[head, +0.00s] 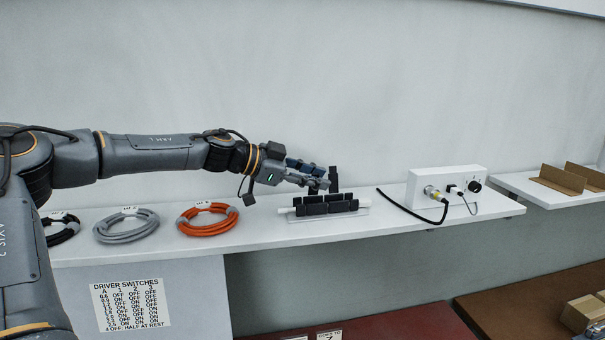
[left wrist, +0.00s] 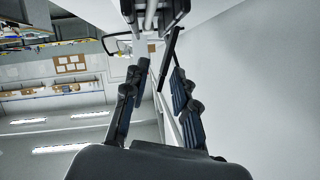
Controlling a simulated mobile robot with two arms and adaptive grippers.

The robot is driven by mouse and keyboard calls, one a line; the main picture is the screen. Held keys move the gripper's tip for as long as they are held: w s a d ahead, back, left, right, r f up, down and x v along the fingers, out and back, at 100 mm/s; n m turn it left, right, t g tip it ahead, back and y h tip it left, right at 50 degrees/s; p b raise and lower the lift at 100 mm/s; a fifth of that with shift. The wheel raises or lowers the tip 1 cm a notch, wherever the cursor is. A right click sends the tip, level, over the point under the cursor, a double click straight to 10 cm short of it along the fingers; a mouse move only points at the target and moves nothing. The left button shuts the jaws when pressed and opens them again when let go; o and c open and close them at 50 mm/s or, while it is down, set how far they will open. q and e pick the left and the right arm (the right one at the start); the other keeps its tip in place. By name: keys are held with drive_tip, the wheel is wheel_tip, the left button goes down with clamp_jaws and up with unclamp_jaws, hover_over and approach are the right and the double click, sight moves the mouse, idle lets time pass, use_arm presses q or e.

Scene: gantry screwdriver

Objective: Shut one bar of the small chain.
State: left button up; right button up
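The small chain (head: 326,204) is a short row of black links around a white tube on a clear base, on the white shelf. One bar (head: 334,178) stands upright above the links; the others that show lie flat. My left gripper (head: 322,178) is at the left side of the upright bar, just above the chain. Whether it touches the bar I cannot tell. In the left wrist view my left gripper (left wrist: 158,82) has its fingers apart, with a thin dark upright piece (left wrist: 170,52), probably the bar, near the right finger. My right gripper is out of view.
The white shelf (head: 385,228) also carries coiled orange (head: 207,219), grey (head: 126,225) and black (head: 62,229) cables to the left. A white box (head: 447,190) with a knob and cables stands to the right. A wall is close behind.

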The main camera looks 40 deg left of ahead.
use_arm(q)
drive_tip(key=v, duration=1.2)
idle(0.3)
